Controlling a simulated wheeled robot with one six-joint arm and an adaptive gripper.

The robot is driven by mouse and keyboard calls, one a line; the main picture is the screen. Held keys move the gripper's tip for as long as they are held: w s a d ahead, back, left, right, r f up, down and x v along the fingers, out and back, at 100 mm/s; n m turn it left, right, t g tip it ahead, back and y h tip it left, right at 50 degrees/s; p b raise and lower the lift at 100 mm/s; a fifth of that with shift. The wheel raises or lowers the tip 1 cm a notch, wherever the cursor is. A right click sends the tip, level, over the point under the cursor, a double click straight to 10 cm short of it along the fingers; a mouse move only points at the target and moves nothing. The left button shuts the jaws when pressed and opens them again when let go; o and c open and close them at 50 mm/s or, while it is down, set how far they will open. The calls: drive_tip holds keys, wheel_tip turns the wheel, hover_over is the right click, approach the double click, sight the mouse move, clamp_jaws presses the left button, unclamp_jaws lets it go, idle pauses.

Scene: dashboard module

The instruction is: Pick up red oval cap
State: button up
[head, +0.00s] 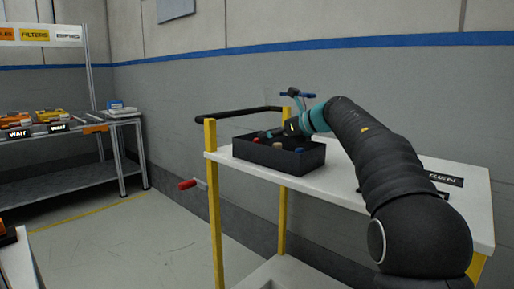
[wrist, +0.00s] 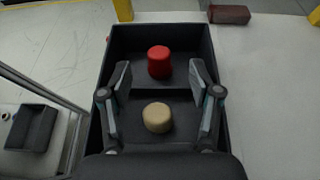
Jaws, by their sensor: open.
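A red cap (wrist: 159,62) with a rounded shape sits in the far compartment of a black divided bin (wrist: 217,60) in the wrist view. A beige cap (wrist: 157,118) sits in the nearer compartment. My gripper (wrist: 160,82) is open and empty, with its fingers apart to the left and right of the line of caps. The red cap shows just beyond the fingertips, between them in the picture. In the head view my gripper (head: 274,133) is over the bin (head: 270,157), where the red cap (head: 256,140) shows small near its left end.
The bin stands on a white-topped cart (head: 345,180) with yellow posts (head: 214,200) and a black rail (head: 240,114). A blue item (head: 299,150) shows at the bin's right end. A workbench (head: 70,135) stands at the left.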

drive_tip(key=shift+f+x, duration=0.1)
drive_tip(key=shift+x, duration=1.25)
drive_tip(key=shift+f+x, duration=0.15)
drive_tip(key=shift+x, duration=1.2)
drive_tip(key=shift+s, duration=0.15)
drive_tip(key=c, duration=1)
